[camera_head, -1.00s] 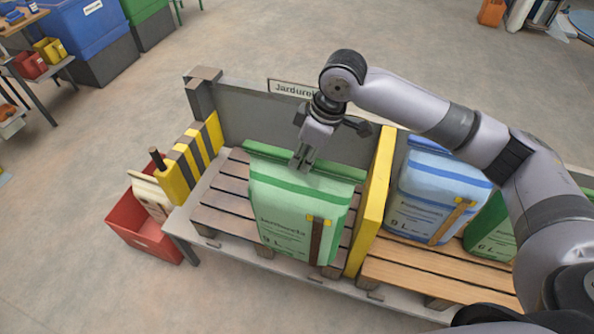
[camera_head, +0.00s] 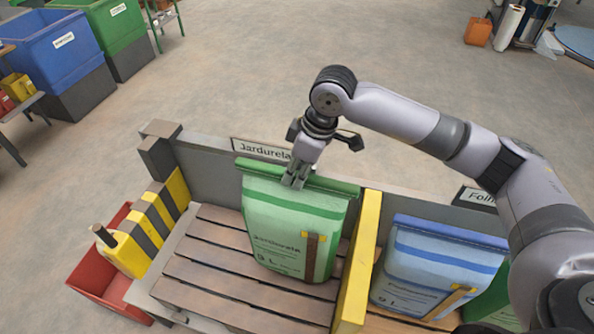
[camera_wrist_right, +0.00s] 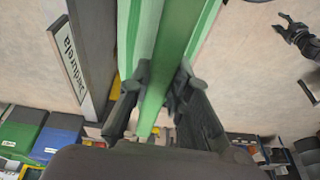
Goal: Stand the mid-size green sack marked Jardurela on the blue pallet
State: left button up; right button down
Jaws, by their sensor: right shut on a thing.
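The green sack marked Jardurela, 9 L (camera_head: 290,225), hangs or stands upright over a brown slatted pallet (camera_head: 215,270); its bottom seems to be off the slats, but the gap is not clear. My right gripper (camera_head: 295,180) is shut on the middle of its dark green top seam, which also shows between the fingers in the right wrist view (camera_wrist_right: 158,95). A dark claw-like gripper (camera_wrist_right: 293,35), seemingly my left one, is at the wrist view's upper right; its jaw state is unclear. No blue pallet shows.
A yellow divider (camera_head: 358,265) stands close right of the sack, with a blue sack (camera_head: 437,265) beyond. A grey back wall (camera_head: 210,170) with a Jardurela sign (camera_head: 262,149) is behind. A striped yellow block (camera_head: 160,215) and red bin (camera_head: 100,265) are left.

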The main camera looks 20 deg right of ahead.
aim_at(297, 194)
jog(key=shift+s+a+f+b, duration=0.1)
jog(key=shift+f+b, duration=0.5)
jog(key=shift+b, duration=0.1)
notch_tip(297, 194, down, 4)
jog(key=b, duration=0.4)
jog(key=shift+r, duration=0.1)
jog(key=shift+f, duration=0.9)
jog(key=c, duration=1.4)
grip_release()
jog(key=shift+f, duration=0.25)
jog(key=v, duration=1.2)
jog(key=shift+r, duration=0.2)
